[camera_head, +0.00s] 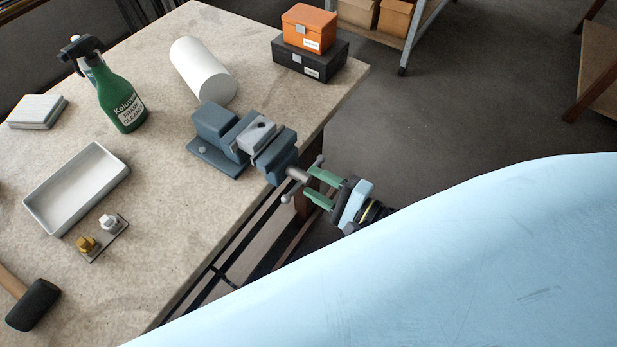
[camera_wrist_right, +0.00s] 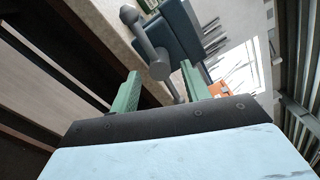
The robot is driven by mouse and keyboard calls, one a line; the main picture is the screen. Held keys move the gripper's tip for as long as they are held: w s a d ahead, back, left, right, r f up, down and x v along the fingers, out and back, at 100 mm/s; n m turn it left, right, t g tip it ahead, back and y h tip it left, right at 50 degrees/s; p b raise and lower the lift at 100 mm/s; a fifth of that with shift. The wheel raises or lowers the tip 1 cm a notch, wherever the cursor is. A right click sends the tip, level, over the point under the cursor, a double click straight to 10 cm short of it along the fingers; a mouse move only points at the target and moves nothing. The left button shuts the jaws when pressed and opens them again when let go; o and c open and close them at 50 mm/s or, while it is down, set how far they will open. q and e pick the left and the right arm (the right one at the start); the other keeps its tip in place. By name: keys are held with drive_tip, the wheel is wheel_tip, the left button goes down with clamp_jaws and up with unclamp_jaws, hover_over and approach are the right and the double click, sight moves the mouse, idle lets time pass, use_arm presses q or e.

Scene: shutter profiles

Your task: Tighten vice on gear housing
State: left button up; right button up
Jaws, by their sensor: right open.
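The blue-grey vice (camera_head: 213,124) is mounted at the table's right edge in the head view. The light grey gear housing (camera_head: 257,133) sits between its jaws. The vice's screw end and handle bar (camera_head: 298,176) stick out past the table edge. My right gripper (camera_head: 317,187) has its green fingers open at the handle, one on each side of the screw end. In the right wrist view the handle bar (camera_wrist_right: 140,30) runs slantwise past the screw end, between and beyond the open fingers (camera_wrist_right: 158,92). I cannot tell if the fingers touch it. My left gripper is not in view.
On the table (camera_head: 165,225) are a green spray bottle (camera_head: 118,100), a white roll (camera_head: 200,72), a white tray (camera_head: 75,190), a plate with fittings (camera_head: 103,238), a mallet (camera_head: 33,304) and orange and black boxes (camera_head: 309,62).

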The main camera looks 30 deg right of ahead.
drive_tip(key=v, duration=1)
drive_tip(key=shift+s+b, duration=0.3)
drive_tip(key=shift+d, duration=0.1)
